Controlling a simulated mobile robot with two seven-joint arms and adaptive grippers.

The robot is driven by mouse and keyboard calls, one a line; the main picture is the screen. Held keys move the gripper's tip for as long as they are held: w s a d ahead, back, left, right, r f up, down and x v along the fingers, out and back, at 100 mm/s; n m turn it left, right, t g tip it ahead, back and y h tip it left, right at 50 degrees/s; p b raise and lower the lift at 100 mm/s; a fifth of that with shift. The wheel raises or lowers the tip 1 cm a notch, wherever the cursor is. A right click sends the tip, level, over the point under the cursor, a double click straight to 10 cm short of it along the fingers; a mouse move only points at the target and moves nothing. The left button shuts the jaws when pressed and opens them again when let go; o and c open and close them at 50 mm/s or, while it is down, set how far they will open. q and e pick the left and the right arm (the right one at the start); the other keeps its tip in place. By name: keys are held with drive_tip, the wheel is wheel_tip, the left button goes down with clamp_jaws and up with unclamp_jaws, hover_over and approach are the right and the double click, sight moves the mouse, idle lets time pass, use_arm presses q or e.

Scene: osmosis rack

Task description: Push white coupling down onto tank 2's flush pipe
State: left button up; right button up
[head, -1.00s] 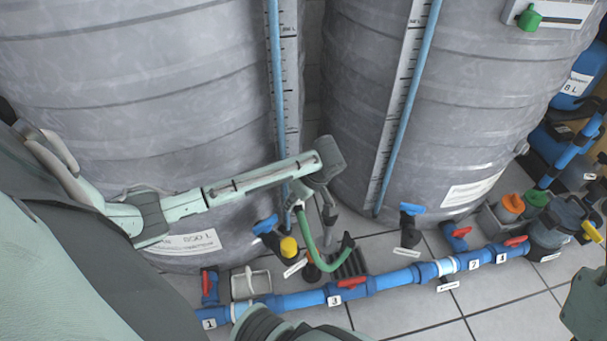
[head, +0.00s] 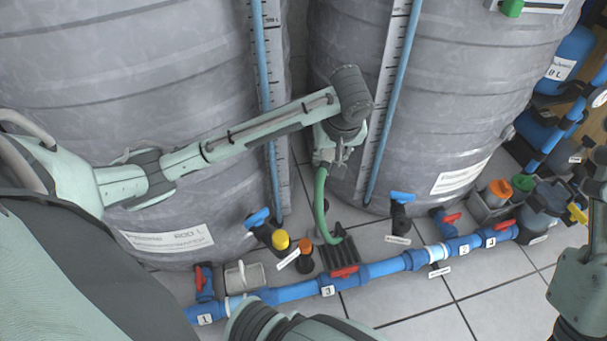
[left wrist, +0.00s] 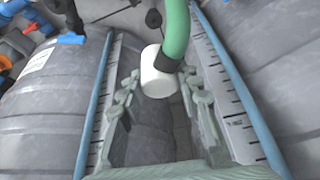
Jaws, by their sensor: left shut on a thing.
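The white coupling (left wrist: 158,72) shows in the left wrist view between the fingers of my left gripper (left wrist: 160,90). A black collar joins it to the green hose (left wrist: 177,30). In the head view my left gripper (head: 335,155) is in front of the gap between the two tanks, and the green hose (head: 319,200) hangs from it to the floor. The coupling is too small to make out there. Tank 2 (head: 450,90) is taken to be the right tank; a blue-handled valve (head: 402,198) stands at its foot. I cannot tell which part is its flush pipe.
A blue pipe line (head: 390,265) with red-handled valves runs along the tiled floor. A black grate (head: 338,254) lies at the hose's lower end. A yellow cap (head: 281,240) and an orange-topped fitting (head: 306,246) stand near the left tank (head: 120,100).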

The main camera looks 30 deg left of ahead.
use_arm(q)
drive_tip(key=s+d+r+m+h, duration=0.1)
drive_tip(key=d+r+m, duration=0.2)
drive_tip(key=r, duration=0.3)
drive_tip(key=s+d+r+m+t+h, duration=0.1)
drive_tip(key=s+d+r+m+h, duration=0.1)
drive_tip(key=r+m, duration=0.3)
drive_tip(key=shift+d+r, duration=0.45)
drive_tip(key=shift+r, duration=0.05)
drive_tip(key=shift+s, duration=0.1)
